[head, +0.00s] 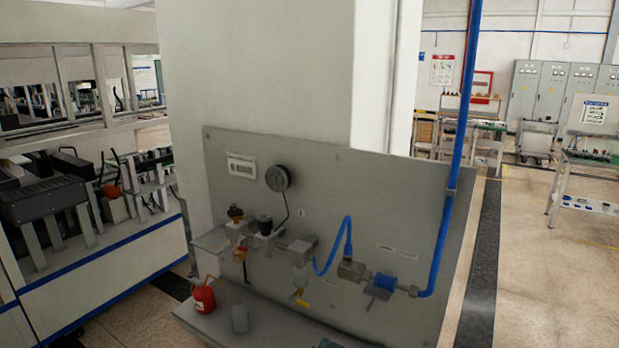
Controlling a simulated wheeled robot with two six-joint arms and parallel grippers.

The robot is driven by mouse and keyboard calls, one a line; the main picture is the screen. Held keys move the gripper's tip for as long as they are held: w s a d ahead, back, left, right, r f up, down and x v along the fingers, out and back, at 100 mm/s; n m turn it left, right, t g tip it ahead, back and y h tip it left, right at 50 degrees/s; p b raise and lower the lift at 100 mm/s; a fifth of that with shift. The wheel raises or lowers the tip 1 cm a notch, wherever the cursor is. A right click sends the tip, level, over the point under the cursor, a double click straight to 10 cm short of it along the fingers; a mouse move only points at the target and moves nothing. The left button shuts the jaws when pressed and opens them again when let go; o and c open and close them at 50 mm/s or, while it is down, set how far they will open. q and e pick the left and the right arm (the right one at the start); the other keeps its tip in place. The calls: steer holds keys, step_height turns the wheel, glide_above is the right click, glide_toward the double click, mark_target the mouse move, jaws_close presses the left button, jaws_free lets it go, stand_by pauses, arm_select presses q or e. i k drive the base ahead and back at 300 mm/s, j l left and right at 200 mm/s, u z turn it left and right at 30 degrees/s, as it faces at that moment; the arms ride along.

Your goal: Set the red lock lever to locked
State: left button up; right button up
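A grey panel (350,215) is mounted against a pale column and carries a row of pneumatic fittings. A small red and yellow part (241,254) at the left of the row may be the red lock lever; it is too small to tell its position. Neither of my grippers is in view.
A dark piece shows at the bottom edge, unclear. A blue pipe (461,130) runs down the right. Machinery stands left; floor is open at right.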

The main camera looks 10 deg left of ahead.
mark_target(253, 250)
steer(key=u, duration=0.75)
steer(key=i+l, duration=0.05)
